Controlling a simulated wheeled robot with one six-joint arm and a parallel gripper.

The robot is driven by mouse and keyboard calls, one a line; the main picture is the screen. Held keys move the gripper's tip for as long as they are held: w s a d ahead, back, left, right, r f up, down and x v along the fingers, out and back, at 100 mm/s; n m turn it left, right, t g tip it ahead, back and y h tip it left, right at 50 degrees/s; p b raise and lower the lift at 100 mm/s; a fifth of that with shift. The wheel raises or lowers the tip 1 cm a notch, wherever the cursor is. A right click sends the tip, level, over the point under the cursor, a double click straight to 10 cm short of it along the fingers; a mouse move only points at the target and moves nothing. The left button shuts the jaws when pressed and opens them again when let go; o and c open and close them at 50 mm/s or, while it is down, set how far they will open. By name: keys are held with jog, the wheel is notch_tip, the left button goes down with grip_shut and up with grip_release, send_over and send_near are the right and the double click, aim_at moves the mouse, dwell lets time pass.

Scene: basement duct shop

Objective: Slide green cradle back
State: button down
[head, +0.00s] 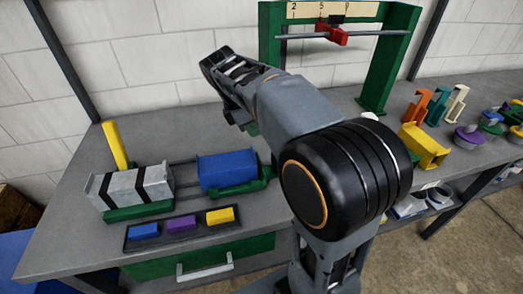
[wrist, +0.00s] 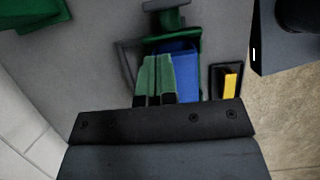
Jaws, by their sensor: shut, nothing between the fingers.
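The green cradle (head: 237,189) sits on dark rails on the grey bench and holds a blue duct piece (head: 225,171). In the wrist view the cradle (wrist: 160,41) and the blue piece (wrist: 187,72) are partly hidden by my fingers. A green knob-like end (wrist: 167,17) stands at the cradle's far side there. My gripper (wrist: 155,58) is shut and empty, its two green fingers side by side over the left of the blue piece. I cannot tell whether it touches the cradle. In the head view a bit of green shows below my wrist.
A grey black-striped duct (head: 130,187) sits left of the cradle, with a yellow post (head: 115,146) behind it. A tray (head: 180,229) of coloured blocks lies in front. A green gantry (head: 388,60) stands behind right. A yellow bracket (head: 424,147) and other parts stand at right.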

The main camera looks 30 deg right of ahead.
jog(key=b, duration=0.1)
send_near(273, 161)
jog(key=x, duration=0.5)
jog(key=shift+w, duration=0.25)
jog(key=shift+r, duration=0.1)
